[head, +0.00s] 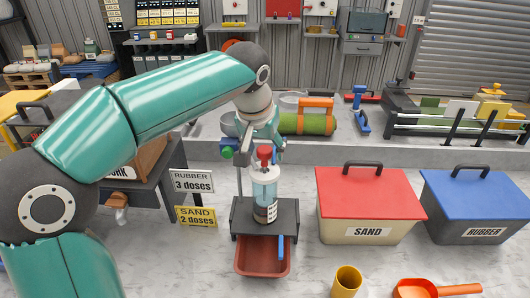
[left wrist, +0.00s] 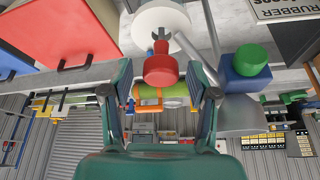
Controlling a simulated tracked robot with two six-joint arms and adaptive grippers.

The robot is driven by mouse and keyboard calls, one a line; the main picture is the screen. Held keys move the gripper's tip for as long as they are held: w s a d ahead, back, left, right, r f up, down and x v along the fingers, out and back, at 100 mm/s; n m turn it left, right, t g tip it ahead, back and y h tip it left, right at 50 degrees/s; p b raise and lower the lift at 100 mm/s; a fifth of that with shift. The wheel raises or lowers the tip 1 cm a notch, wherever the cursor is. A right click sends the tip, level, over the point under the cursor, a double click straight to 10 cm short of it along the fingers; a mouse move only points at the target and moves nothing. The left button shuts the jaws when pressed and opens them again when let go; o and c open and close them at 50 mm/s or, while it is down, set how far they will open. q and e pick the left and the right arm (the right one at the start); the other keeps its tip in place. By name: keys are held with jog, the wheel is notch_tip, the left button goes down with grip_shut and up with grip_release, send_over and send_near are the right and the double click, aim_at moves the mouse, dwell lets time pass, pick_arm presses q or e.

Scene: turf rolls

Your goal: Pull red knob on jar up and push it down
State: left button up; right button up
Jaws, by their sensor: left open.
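A clear jar (head: 265,188) with a pale lid, bluish contents and a label stands upright on a dark stand (head: 286,217). The red knob (head: 264,154) is on top of it. In the left wrist view, which is upside down, the red knob (left wrist: 160,68) shows over the round white lid (left wrist: 161,20). My left gripper (head: 262,147) is at the jar's top. Its open fingers (left wrist: 160,84) are on either side of the knob, with gaps between. Contact is not visible. My right gripper is not in view.
A reddish tray (head: 262,270) sits below the stand. A SAND bin (head: 368,232) with red lid and a RUBBER bin (head: 478,230) with blue lid stand to the right. A yellow cup (head: 346,282) and orange scoop (head: 415,290) lie in front. A green roll (head: 315,124) is behind.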

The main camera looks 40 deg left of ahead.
pick_arm(q)
jog(key=shift+w+a+f, duration=0.1)
jog(key=shift+w+f, duration=0.15)
jog(key=shift+f, duration=0.35)
grip_shut()
